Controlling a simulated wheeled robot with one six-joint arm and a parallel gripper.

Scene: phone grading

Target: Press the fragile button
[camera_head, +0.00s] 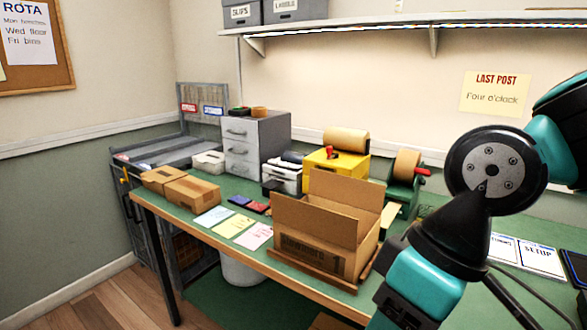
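I cannot make out a button marked fragile in this view. A yellow machine (333,172) with a small red part (330,152) on top stands at the back of the green bench (190,209); I cannot tell whether the red part is a button. My teal and black arm crosses the right side, in front of the bench, and hides part of it. My gripper does not show; the arm runs out of the bottom edge of the picture.
An open cardboard box (322,240) stands at the bench's front edge. Two closed cartons (192,192) sit at the left end. Grey drawers (254,144), a small printer-like device (282,177) and a green tape dispenser (402,187) stand behind. Coloured papers (232,226) lie flat.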

